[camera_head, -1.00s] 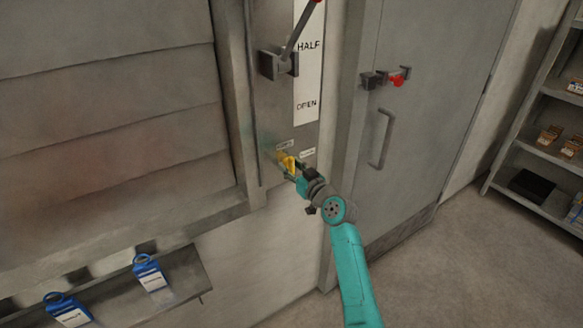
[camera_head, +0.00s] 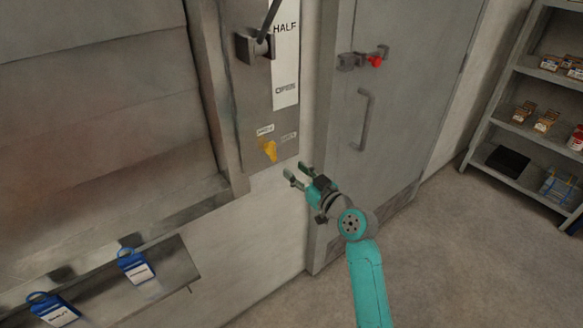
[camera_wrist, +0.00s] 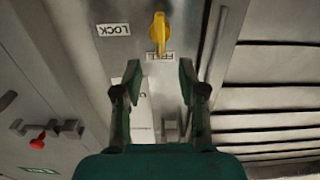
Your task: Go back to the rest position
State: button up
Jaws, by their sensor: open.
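My gripper (camera_head: 297,174) is open and empty in the head view, a short way right of and below a yellow handle (camera_head: 269,150) on the grey panel. In the wrist view my gripper (camera_wrist: 158,80) shows its two fingers spread wide, with the yellow handle (camera_wrist: 158,32) beyond them and apart from them. The handle sits by two small labels. In the wrist view one reads LOCK (camera_wrist: 112,29) and the other looks like FREE (camera_wrist: 160,56).
A grey door with a handle (camera_head: 364,120) and a red-knobbed latch (camera_head: 374,61) stands right of the panel. A lever (camera_head: 258,42) is above, by a HALF/OPEN scale (camera_head: 286,70). Shelves (camera_head: 520,150) stand at far right. Floor is open.

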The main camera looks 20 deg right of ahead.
dwell(0.4)
jog(key=s+a+f+m+g+h, duration=0.1)
jog(key=s+f+h, duration=0.1)
jog(key=s+f, duration=0.55)
jog(key=s+f+m+h, duration=0.15)
jog(key=s+f, duration=0.35)
jog(key=s, duration=0.6)
jog(key=s+a+f+m+g+h, duration=0.1)
jog(key=s+f+m+h, duration=0.1)
jog(key=s+f, duration=0.55)
jog(key=a+r+v, duration=0.1)
jog(key=r+v, duration=0.1)
jog(key=v, duration=2.9)
jog(key=shift+a+n, duration=0.35)
jog(key=shift+a, duration=0.05)
